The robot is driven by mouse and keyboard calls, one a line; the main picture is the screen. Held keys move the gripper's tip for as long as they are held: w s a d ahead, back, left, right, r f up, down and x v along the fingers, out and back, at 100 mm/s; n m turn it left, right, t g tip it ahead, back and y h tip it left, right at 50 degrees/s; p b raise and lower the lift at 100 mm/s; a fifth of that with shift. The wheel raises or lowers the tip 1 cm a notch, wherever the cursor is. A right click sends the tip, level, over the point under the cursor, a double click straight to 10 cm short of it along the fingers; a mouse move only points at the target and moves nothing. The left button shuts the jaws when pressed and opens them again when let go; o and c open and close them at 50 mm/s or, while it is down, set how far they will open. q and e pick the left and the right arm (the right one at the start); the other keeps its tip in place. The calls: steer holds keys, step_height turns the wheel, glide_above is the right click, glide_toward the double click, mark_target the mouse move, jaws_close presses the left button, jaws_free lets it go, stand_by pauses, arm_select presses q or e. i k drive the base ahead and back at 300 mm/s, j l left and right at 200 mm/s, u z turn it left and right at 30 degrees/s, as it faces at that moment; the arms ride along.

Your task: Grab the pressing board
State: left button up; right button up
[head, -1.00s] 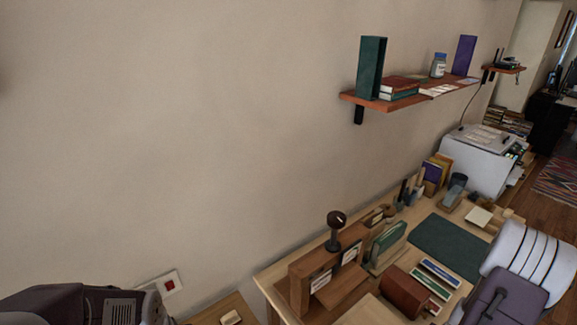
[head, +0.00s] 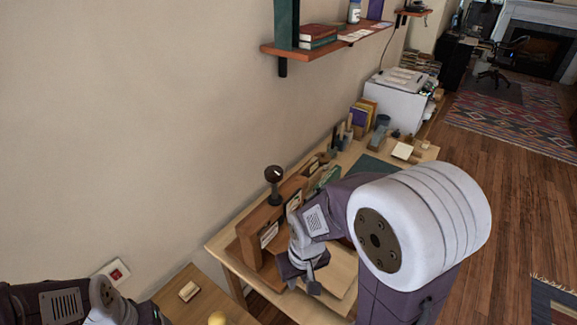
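A flat pale wooden board (head: 338,272) lies on the desk (head: 222,252) in the lower middle of the head view. It may be the pressing board, but I cannot be sure. My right arm hides part of it. My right gripper (head: 303,281) points down near the board's left side, beside a brown wooden rack (head: 256,238). I cannot tell whether it touches anything or how far its fingers are apart. Part of my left arm shows at the lower left corner, but its gripper is not in view.
A dark knobbed tool (head: 274,184) stands upright by the rack. A wall shelf (head: 318,47) holds books and a jar. A white printer (head: 392,100) stands beyond the desk. A smaller table (head: 212,297) with a pale block (head: 188,291) is at lower left. Open wooden floor lies right.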

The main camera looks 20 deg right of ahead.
mark_target(337, 276)
steer(key=k+z, duration=0.1)
steer(key=z, duration=0.3)
steer(key=l+z, duration=0.1)
steer(key=z, duration=0.25)
steer(key=k+l+z, duration=0.1)
steer(key=z, duration=0.3)
steer(key=l+z, duration=0.15)
steer(key=z, duration=0.2)
steer(key=k, duration=0.05)
